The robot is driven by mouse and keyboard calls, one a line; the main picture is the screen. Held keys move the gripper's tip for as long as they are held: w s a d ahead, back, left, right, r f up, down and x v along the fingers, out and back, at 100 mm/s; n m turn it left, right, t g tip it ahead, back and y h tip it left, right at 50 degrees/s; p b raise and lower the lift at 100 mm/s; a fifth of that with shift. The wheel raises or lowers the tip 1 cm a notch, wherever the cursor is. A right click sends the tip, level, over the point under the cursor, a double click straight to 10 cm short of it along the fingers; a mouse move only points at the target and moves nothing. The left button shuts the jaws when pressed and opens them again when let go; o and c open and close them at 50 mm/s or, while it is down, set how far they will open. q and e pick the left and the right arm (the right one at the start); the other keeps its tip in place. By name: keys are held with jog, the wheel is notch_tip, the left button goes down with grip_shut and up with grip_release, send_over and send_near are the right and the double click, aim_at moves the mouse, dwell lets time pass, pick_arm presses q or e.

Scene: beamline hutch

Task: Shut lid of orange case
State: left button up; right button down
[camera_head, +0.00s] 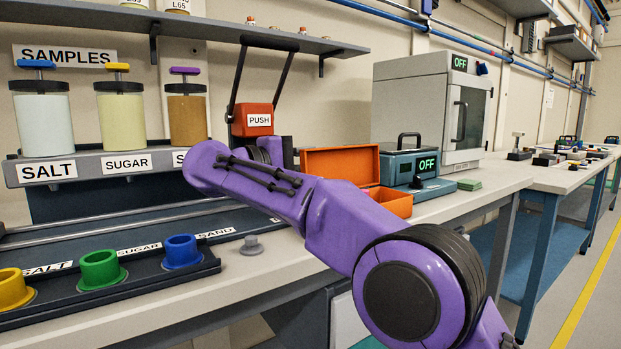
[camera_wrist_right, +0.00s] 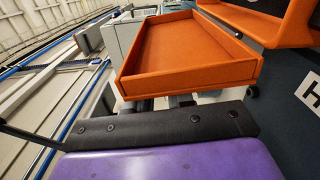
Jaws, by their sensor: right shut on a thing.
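The orange case stands open on the bench in the camera_head view, its lid (camera_head: 335,164) raised at the back and its base (camera_head: 396,203) low at the right, partly hidden by my right arm. My right gripper (camera_head: 291,152) is at the lid's left edge, mostly hidden behind my purple forearm, and shut on the lid. In the right wrist view the lid's shallow inner side (camera_wrist_right: 185,50) fills the upper middle, and the base (camera_wrist_right: 290,22) shows at the upper right. The fingertips are hard to make out there. My left gripper is not in view.
An orange PUSH block (camera_head: 252,119) hangs on black arms just left of the lid. A teal device reading OFF (camera_head: 415,165) stands close behind the case, with a grey oven (camera_head: 425,100) beyond. Sample jars (camera_head: 120,115) and coloured cups (camera_head: 100,268) are at the left.

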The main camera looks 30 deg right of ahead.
aim_at(322, 150)
jog(key=s+m+b, duration=0.1)
jog(key=b, duration=0.1)
jog(key=m+b, duration=0.2)
jog(key=shift+s+d+b, duration=0.1)
jog(key=shift+s+b, duration=0.2)
jog(key=shift+s, duration=0.1)
jog(key=shift+s+r+m+b, duration=0.4)
jog(key=shift+m+b, duration=0.3)
jog(key=shift+b, duration=0.2)
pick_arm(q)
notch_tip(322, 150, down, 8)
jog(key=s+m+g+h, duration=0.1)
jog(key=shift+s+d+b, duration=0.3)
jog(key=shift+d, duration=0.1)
pick_arm(e)
jog(key=shift+s+r+m, duration=0.2)
jog(key=shift+s+m, duration=0.1)
jog(key=shift+m, duration=0.1)
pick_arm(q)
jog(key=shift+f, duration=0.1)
pick_arm(e)
jog(key=c, duration=1.1)
grip_release()
jog(key=shift+o, duration=0.2)
